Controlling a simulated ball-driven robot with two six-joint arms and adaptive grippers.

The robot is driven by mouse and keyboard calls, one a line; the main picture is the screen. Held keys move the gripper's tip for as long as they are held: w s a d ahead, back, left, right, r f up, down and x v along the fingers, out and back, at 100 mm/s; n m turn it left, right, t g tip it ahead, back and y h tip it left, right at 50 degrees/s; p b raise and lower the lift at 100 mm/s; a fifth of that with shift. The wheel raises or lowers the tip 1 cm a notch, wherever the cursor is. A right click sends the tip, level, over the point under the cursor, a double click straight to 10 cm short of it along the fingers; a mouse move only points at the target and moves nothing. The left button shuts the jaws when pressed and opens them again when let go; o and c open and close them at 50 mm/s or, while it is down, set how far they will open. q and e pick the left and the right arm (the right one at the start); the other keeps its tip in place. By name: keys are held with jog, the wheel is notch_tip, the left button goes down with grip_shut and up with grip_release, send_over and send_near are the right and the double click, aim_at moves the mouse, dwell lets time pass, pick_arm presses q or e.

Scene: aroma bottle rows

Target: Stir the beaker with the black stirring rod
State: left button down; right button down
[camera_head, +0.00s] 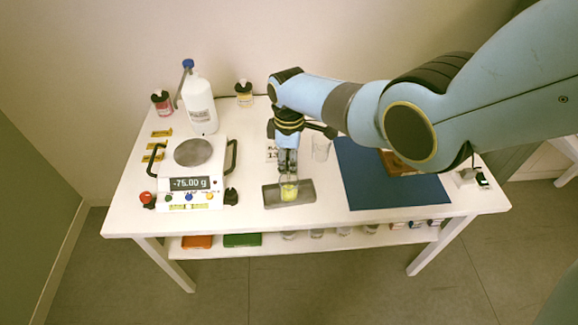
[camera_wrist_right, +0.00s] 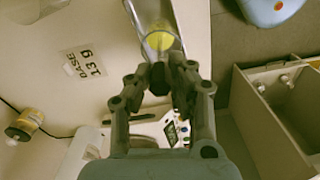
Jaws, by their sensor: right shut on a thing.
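The clear beaker (camera_head: 290,192) with yellow liquid stands on a grey slab (camera_head: 304,186) near the table's front edge. In the right wrist view the beaker (camera_wrist_right: 160,40) lies just beyond my fingertips. My right gripper (camera_head: 287,168) points down right above the beaker. In the wrist view the right gripper (camera_wrist_right: 160,84) is shut on a dark piece (camera_wrist_right: 158,76), which I take for the black stirring rod. Most of the rod is hidden by the fingers, and I cannot tell how deep it reaches into the beaker. My left gripper is not in view.
A scale (camera_head: 190,183) reading -75.00 g stands on the left, with a white wash bottle (camera_head: 200,107) behind it. An empty glass (camera_head: 321,149) stands close to my right gripper. A blue mat (camera_head: 362,180) lies on the right. Small jars (camera_head: 244,93) stand at the back.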

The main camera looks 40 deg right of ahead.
jog(key=shift+r, duration=0.1)
notch_tip(320, 180, up, 2)
jog(key=shift+r+p, duration=0.1)
jog(key=shift+p, duration=0.4)
jog(key=shift+r, duration=3.45)
jog(key=shift+a, duration=0.1)
